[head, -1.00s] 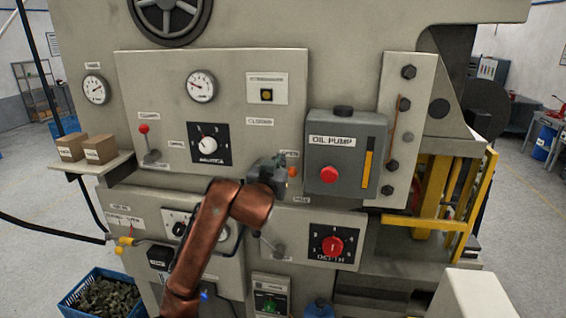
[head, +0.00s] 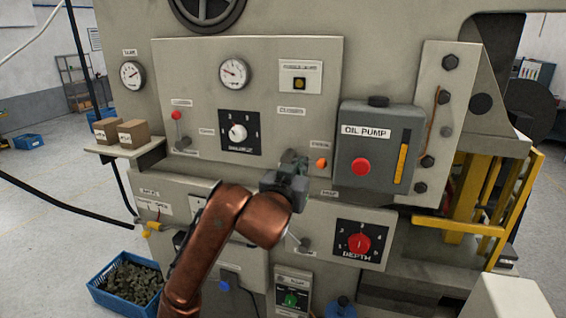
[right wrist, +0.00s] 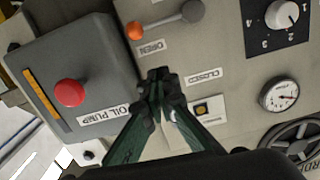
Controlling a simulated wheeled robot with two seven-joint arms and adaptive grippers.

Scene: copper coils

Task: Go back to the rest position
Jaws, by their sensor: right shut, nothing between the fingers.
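My right gripper (head: 297,160) is shut and empty in front of the machine's panel, at the end of my copper-coloured arm. In the right wrist view its closed fingertips (right wrist: 160,76) point at the panel between the OPEN and CLOSED labels. A lever with an orange knob (right wrist: 135,31) lies beside the OPEN label, apart from the fingers in that view. The orange knob also shows in the head view (head: 321,162), just right of the gripper. My left gripper is not in view.
The grey oil pump box (head: 378,150) with its red button juts out right of the gripper. Below are a lever (head: 304,244) and the red depth dial (head: 359,243). Small boxes (head: 120,132) stand on a left shelf. A blue crate (head: 125,283) sits on the floor.

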